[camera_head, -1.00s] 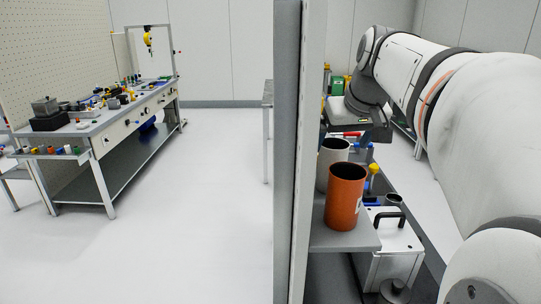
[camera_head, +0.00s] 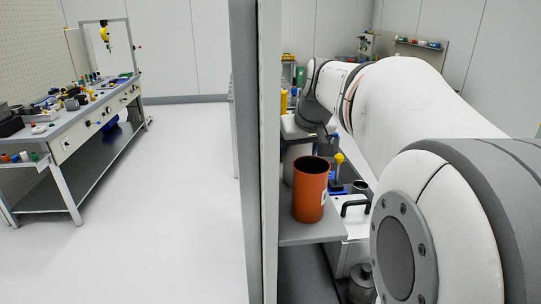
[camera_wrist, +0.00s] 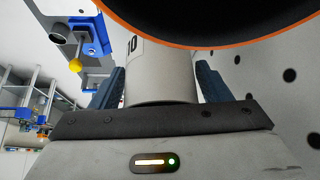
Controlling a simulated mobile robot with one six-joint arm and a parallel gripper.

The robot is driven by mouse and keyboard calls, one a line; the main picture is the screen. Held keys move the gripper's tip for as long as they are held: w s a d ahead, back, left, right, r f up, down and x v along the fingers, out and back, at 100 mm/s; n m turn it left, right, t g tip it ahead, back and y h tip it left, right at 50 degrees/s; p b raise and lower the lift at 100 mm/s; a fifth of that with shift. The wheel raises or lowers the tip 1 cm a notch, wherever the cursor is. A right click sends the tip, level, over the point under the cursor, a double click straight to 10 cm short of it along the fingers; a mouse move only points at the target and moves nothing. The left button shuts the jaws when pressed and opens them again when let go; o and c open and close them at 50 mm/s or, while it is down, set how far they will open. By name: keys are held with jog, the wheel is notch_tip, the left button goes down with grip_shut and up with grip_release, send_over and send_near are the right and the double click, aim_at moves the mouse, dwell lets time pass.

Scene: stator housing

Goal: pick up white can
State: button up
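The white can (camera_head: 294,158) stands on a grey shelf behind the orange can (camera_head: 310,190), which hides part of it. My gripper (camera_head: 312,133) is at the upper part of the white can in the head view. In the wrist view the white can (camera_wrist: 162,72) lies between the two dark blue fingers of my gripper (camera_wrist: 161,82), one on each side. The fingers look open around it; whether either touches it is unclear. The orange can's dark mouth and rim (camera_wrist: 205,44) fill the top of the wrist view, close beyond the white can.
A grey upright panel (camera_head: 255,150) stands left of the shelf (camera_head: 312,232). A blue fixture with a yellow knob (camera_head: 339,159) and a box with a black handle (camera_head: 355,206) are at the right. A workbench (camera_head: 60,135) stands far left across clear floor.

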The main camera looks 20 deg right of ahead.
jog(key=c, duration=0.7)
